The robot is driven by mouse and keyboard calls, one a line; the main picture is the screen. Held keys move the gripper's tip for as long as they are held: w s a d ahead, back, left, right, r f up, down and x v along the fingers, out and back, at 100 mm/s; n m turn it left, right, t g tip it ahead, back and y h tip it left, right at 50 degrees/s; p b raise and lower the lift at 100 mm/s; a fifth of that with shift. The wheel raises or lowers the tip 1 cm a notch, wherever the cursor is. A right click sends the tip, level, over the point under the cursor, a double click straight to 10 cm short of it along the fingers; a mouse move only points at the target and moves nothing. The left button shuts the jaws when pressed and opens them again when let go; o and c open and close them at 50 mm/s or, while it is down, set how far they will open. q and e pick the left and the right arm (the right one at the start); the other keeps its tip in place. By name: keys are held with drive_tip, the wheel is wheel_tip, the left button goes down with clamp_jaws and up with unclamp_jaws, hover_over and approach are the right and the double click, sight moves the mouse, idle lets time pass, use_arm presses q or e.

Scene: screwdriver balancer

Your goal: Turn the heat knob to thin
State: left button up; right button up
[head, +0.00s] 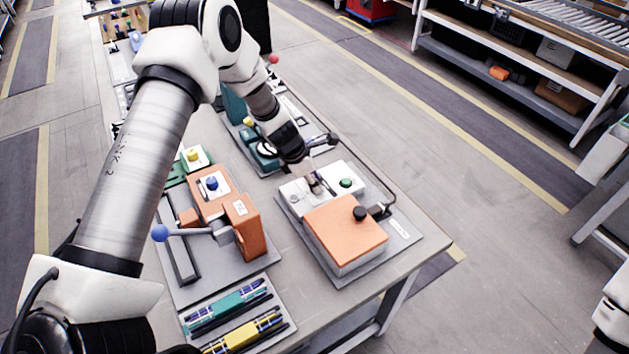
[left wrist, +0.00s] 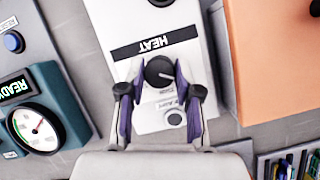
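The heat knob (left wrist: 160,72) is a dark round knob on a white panel with a black HEAT label (left wrist: 141,47), upside down in the left wrist view. Its pale pointer line points toward the right of that view. The small print beside it is too blurred to read. My left gripper (left wrist: 159,75) is over the panel with one purple-padded finger on each side of the knob. The fingers are apart and narrow slivers of panel seem to show beside the knob. In the head view my left gripper (head: 312,172) reaches down to the white unit (head: 295,200). My right gripper is out of view.
An orange block (head: 345,228) with a black knob adjoins the white unit. A green button (head: 346,183) sits close by. An orange fixture with a blue-ball lever (head: 160,233) stands left. A teal gauge (left wrist: 36,127) marked READY is left in the wrist view.

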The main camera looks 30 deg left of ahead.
use_arm(q)
drive_tip(key=shift+s+f, duration=0.15)
drive_tip(key=shift+f, duration=0.05)
clamp_jaws()
drive_tip(key=shift+m, duration=0.3)
drive_tip(key=shift+m+g+h+p, duration=0.3)
drive_tip(key=shift+m+g+p, duration=0.15)
drive_tip(key=shift+m, duration=0.45)
drive_tip(key=m, duration=0.2)
drive_tip(key=shift+f+m+g+h, duration=0.15)
drive_tip(key=shift+m+g+h, duration=0.15)
drive_tip(key=shift+g, duration=0.05)
drive_tip(key=m+g+b, duration=0.1)
drive_tip(key=m, duration=0.2)
drive_tip(key=shift+f, duration=0.15)
drive_tip(key=shift+m+g+b, duration=0.8)
drive_tip(key=shift+m+g, duration=0.1)
drive_tip(key=shift+m, duration=1)
